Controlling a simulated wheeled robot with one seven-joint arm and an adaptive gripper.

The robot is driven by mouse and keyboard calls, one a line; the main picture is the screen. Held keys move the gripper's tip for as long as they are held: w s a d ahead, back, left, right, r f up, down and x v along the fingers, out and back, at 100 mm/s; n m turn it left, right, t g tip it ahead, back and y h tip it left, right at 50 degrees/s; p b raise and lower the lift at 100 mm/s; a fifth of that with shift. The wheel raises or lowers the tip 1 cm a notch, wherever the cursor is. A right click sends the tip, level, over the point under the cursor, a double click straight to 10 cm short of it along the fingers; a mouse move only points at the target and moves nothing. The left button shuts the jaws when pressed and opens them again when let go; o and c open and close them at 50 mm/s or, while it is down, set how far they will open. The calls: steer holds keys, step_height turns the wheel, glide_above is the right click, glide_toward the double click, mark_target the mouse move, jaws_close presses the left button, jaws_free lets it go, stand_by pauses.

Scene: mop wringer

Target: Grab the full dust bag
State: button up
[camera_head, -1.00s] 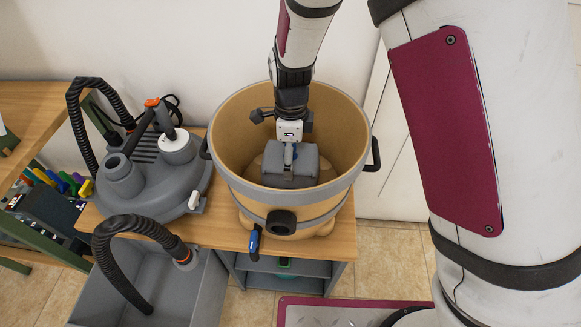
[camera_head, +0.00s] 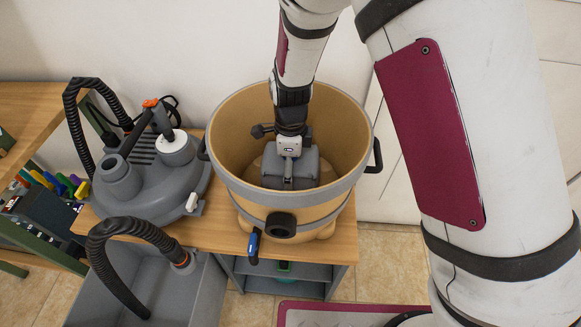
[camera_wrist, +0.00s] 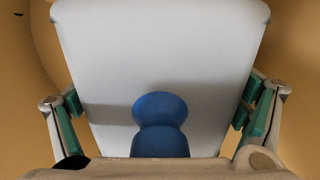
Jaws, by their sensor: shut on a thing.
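In the wrist view the bag (camera_wrist: 160,50) is a broad pale panel that fills the middle, with a blue knob-like part (camera_wrist: 160,125) near the gripper. My gripper (camera_head: 290,160) reaches down into the drum from above. In the wrist view its green-padded fingers (camera_wrist: 158,112) lie at the left and right edges of the bag and are shut on it. The bag's underside is hidden.
The drum stands on a wooden table (camera_head: 215,232); its wall surrounds my gripper. A grey vacuum head (camera_head: 150,180) with a black hose stands left. A grey bin (camera_head: 190,290) with another hose is in front. The wall is close behind.

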step_height(320, 180, up, 10)
steer(key=p, duration=0.3)
steer(key=shift+r, duration=0.2)
steer(key=s+r+p, duration=0.4)
steer(key=r+p, duration=0.4)
steer(key=s+r+p, duration=0.4)
steer(key=r+p, duration=0.4)
steer(key=shift+s+r+p, duration=0.3)
steer(key=shift+r+p, duration=0.05)
steer(key=shift+r, duration=0.05)
stand_by(0.9)
steer(key=shift+s, duration=0.1)
